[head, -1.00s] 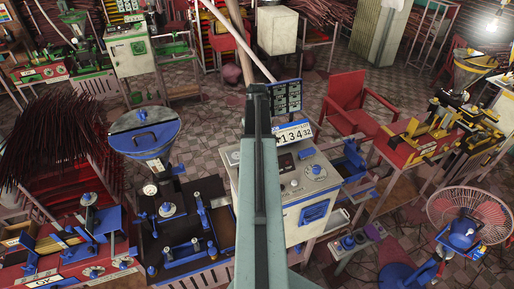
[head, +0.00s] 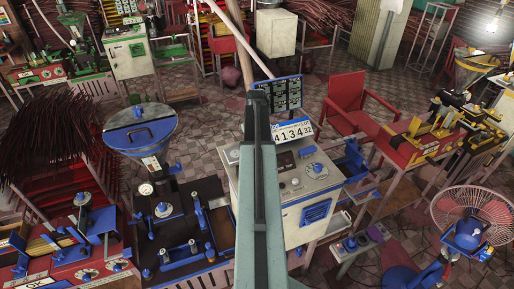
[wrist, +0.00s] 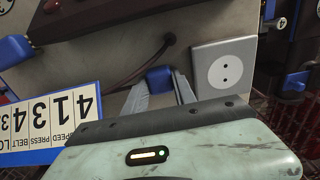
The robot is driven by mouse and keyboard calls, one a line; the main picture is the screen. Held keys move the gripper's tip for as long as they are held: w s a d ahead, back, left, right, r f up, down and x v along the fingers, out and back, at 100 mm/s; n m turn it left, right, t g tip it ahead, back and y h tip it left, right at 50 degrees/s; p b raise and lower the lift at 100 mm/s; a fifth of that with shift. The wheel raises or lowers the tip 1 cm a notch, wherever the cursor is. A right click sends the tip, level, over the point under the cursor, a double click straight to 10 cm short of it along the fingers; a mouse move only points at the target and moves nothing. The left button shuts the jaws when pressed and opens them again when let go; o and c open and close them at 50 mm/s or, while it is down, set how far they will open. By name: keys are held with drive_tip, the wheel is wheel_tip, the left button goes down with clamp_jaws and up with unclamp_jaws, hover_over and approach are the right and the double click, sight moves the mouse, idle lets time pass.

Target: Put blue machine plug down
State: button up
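The blue machine plug (wrist: 159,78) is in the middle of the wrist view, with a dark cable running up from it to a hole in the grey panel (wrist: 118,58). My gripper (wrist: 160,84) has one finger on each side of the plug, and both fingertips appear to touch it. The plug is just left of a white two-hole socket (wrist: 224,68) and apart from it. In the head view my arm hides the gripper and plug. The grey machine (head: 300,180) with blue parts stands at the arm's right.
A number board (head: 293,132) stands at the machine's back edge; it also shows at left in the wrist view (wrist: 48,122). A dark workbench (head: 180,225) with blue fittings is left of my arm. A red chair (head: 350,105) and a fan (head: 472,215) are at right.

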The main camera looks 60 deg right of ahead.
drive_tip(key=o, duration=0.4)
drive_tip(key=shift+r, duration=0.1)
wheel_tip(320, 180, up, 13)
drive_tip(key=p, duration=1.3)
